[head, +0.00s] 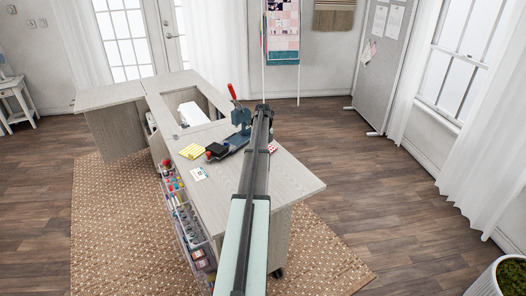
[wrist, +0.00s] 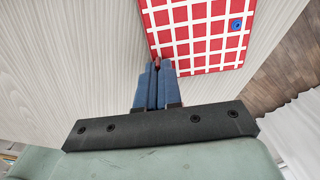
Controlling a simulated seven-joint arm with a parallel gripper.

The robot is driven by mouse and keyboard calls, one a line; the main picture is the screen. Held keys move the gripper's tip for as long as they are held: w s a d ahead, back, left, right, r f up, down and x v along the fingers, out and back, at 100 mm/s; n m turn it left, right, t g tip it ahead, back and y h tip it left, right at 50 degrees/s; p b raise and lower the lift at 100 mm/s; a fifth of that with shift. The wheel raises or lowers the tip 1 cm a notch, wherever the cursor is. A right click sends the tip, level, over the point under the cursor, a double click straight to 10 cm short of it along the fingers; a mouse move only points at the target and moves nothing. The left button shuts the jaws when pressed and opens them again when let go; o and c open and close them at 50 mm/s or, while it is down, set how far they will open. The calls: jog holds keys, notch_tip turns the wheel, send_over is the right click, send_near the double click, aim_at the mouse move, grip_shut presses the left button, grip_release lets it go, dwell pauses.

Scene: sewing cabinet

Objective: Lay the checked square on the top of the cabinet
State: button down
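The checked square (wrist: 190,38) is red with white lines and carries a small blue round piece near one corner. In the wrist view it looks flat against the pale wood cabinet top (wrist: 70,60), close to the edge. In the head view a small part of the square (head: 272,148) shows just right of my arm, on the cabinet top (head: 285,180). My gripper (wrist: 157,68) has its blue fingers nearly together at the square's near corner, with a bit of red between the tips. In the head view my arm hides the gripper.
Left of my arm on the top are a dark blue tool with a red handle (head: 236,118), a yellow checked pad (head: 192,151) and a white card (head: 199,174). A white item (head: 194,114) sits in the cabinet opening. Bare top lies along the front right.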

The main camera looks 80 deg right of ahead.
jog(key=shift+f, duration=0.1)
dwell(0.5)
jog(key=c, duration=1.2)
grip_release()
notch_tip(320, 180, up, 14)
jog(key=shift+f, duration=0.1)
